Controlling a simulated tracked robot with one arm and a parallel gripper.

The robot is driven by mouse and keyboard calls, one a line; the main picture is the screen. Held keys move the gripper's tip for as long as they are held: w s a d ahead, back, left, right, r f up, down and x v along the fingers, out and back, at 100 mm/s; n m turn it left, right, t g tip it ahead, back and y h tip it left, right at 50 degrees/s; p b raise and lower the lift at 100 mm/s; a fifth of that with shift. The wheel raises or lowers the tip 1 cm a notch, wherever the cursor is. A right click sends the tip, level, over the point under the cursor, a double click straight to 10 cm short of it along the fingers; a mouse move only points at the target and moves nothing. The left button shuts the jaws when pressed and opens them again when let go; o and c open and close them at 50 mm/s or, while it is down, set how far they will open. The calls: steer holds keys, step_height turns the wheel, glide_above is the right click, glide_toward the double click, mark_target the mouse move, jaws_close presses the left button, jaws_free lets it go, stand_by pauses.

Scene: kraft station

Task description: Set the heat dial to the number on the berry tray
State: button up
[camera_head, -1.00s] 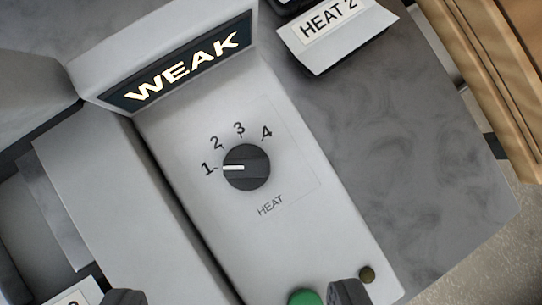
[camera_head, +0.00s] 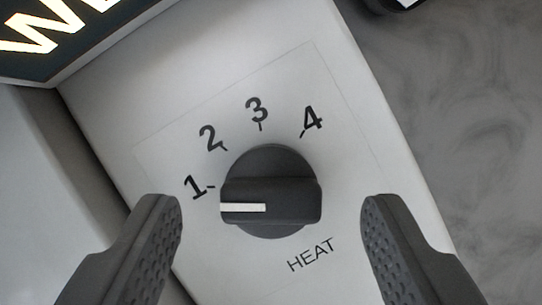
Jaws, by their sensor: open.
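The black heat dial (camera_head: 275,190) sits on a pale grey panel (camera_head: 330,75), with the numbers 1 to 4 around its upper side and HEAT printed below. Its white pointer mark lies to the left, toward the 1. My gripper (camera_head: 270,210) is open, with one dark textured finger on each side of the dial. Both fingers stand apart from the dial, with clear space between. The berry tray is not identifiable in the current view.
A lit sign (camera_head: 45,35) on a dark ground is cut off at the upper left. A grey mottled surface (camera_head: 470,130) lies to the right of the panel. Part of a dark object shows at the top right edge.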

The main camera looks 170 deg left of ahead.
steer(key=shift+x, duration=0.85)
steer(key=shift+c, duration=0.4)
steer(key=c, duration=0.9)
steer(key=shift+m, duration=0.4)
steer(key=m+h, duration=0.1)
steer(key=m, duration=0.2)
steer(key=shift+a+m+g+h, duration=0.1)
steer(key=shift+m+g+h, duration=0.2)
steer(key=shift+g, duration=0.1)
steer(key=shift+w+r+m+h+p, duration=0.1)
steer(key=shift+m+h+p, duration=0.45)
steer(key=shift+m, duration=0.95)
steer(key=shift+m+g, duration=0.3)
steer(key=shift+g, duration=0.1)
